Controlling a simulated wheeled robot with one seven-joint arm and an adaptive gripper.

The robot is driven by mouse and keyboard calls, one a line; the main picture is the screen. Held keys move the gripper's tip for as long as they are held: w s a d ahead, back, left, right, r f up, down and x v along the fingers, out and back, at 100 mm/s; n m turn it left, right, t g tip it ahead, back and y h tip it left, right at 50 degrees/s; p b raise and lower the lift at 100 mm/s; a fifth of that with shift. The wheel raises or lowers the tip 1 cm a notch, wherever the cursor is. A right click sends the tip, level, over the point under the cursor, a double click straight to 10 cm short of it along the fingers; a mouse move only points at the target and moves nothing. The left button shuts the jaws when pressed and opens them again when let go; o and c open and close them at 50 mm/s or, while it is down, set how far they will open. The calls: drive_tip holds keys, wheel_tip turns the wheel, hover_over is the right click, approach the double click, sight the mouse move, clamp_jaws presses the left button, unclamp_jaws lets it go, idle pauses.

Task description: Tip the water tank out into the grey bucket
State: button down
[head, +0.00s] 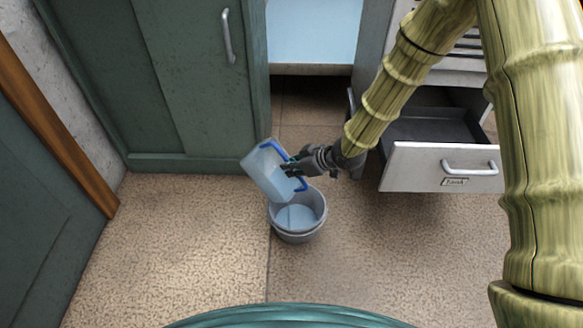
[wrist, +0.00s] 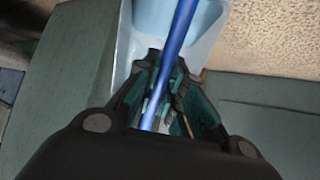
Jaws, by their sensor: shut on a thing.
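The water tank (head: 267,176) is a pale blue, see-through box with a blue handle (head: 276,149). In the head view it hangs tilted above the grey bucket (head: 297,233), with its lower end over the bucket's back rim. The bucket stands upright on the floor with light blue inside it; I cannot tell whether that is water. My gripper (head: 290,168) is shut on the blue handle from the right. In the wrist view the handle (wrist: 180,40) runs between the fingers (wrist: 165,85), and part of the tank (wrist: 205,25) shows behind them.
A green cabinet (head: 185,75) stands behind and left of the bucket. An open grey drawer (head: 440,165) juts out at the right, close to my arm. A green door (head: 40,230) is at the left. The speckled floor (head: 190,250) in front of the bucket is clear.

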sight(303, 180)
drive_tip(key=shift+s+d+f+t+y+b, duration=0.2)
drive_tip(key=shift+s+d+t+y+b, duration=0.25)
drive_tip(key=shift+b, duration=1.35)
drive_tip(key=shift+w+d, duration=0.1)
drive_tip(key=shift+d, duration=0.05)
drive_tip(key=shift+d+f+y+b, duration=0.15)
drive_tip(key=shift+f+y+b, duration=0.1)
drive_tip(key=shift+y+b, duration=0.1)
drive_tip(key=shift+s+d+f+t+y+b, duration=0.5)
drive_tip(key=shift+d+y+b, duration=0.25)
drive_tip(key=shift+b, duration=0.1)
drive_tip(key=shift+s+f, duration=0.1)
drive_tip(key=shift+f, duration=0.05)
drive_tip(key=shift+s+d+f+y+b, duration=0.1)
drive_tip(key=shift+d+f+y+b, duration=0.15)
drive_tip(key=shift+y+b, duration=0.15)
